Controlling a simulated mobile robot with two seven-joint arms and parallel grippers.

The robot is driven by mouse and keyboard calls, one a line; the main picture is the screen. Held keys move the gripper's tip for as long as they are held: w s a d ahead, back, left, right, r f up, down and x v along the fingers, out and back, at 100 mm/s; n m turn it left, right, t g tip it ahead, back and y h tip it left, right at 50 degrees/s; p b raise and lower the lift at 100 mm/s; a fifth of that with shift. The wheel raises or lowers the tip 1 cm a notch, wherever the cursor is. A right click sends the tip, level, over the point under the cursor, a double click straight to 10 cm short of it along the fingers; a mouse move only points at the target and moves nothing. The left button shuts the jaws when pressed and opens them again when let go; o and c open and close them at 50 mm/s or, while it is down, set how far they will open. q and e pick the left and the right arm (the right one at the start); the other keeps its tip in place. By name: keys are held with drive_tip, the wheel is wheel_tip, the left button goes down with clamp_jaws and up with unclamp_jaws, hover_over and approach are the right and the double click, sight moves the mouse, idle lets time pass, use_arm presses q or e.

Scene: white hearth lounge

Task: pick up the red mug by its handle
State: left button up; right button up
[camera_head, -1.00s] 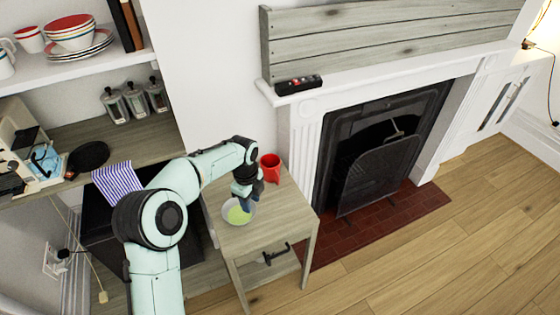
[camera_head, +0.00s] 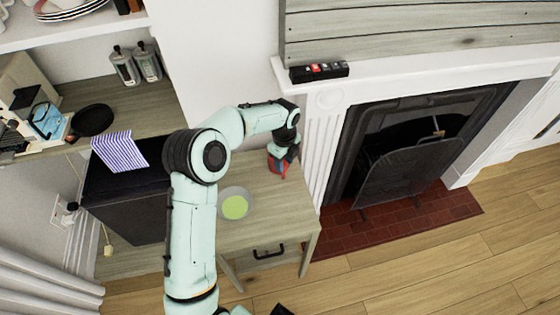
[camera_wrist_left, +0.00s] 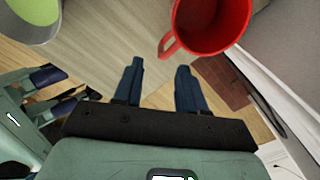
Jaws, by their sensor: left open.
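The red mug (camera_head: 276,171) stands on the wooden side table (camera_head: 262,215), at its back right, partly hidden behind my left gripper (camera_head: 284,155) in the head view. In the left wrist view the mug (camera_wrist_left: 212,22) is at the top right, its handle (camera_wrist_left: 169,46) pointing down and left. My left gripper (camera_wrist_left: 158,72) is open, with two dark blue fingers. The handle lies just beyond the fingertips, nearer the right finger, and nothing is between the fingers.
A bowl with a green inside (camera_head: 234,205) stands on the same table, left of the mug. The white fireplace surround (camera_head: 318,135) rises close to the mug's right. A dark cabinet with a striped cloth (camera_head: 120,150) stands to the left.

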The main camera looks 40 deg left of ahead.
sight(284, 174)
use_arm(q)
wheel_tip(284, 174, down, 8)
drive_tip(key=shift+w+r, duration=0.1)
drive_tip(key=shift+r, duration=0.1)
clamp_jaws()
drive_tip(key=shift+r, duration=0.1)
